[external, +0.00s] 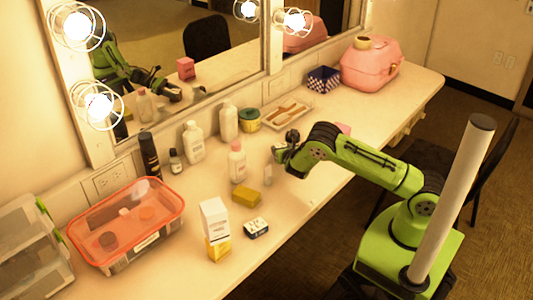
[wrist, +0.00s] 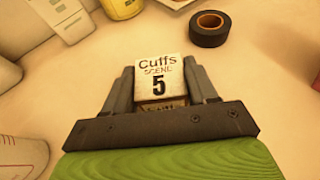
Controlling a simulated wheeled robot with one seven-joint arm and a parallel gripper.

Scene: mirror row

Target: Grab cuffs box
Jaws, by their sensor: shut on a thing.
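The cuffs box (wrist: 158,79) is a small pale box with "Cuffs SCENE 5" printed on its face, seen in the wrist view. My gripper (wrist: 160,88) is shut on it, with one dark finger on each side. In the external view my gripper (external: 281,154) is low over the counter, near its middle. The cuffs box cannot be made out there. I cannot tell whether it touches the counter.
A black tape roll (wrist: 209,29) lies just beyond the box. A pink-capped bottle (external: 237,163) and a yellow block (external: 246,195) stand left of my gripper, and a brush tray (external: 303,122) behind it. The counter's front edge is bare in places.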

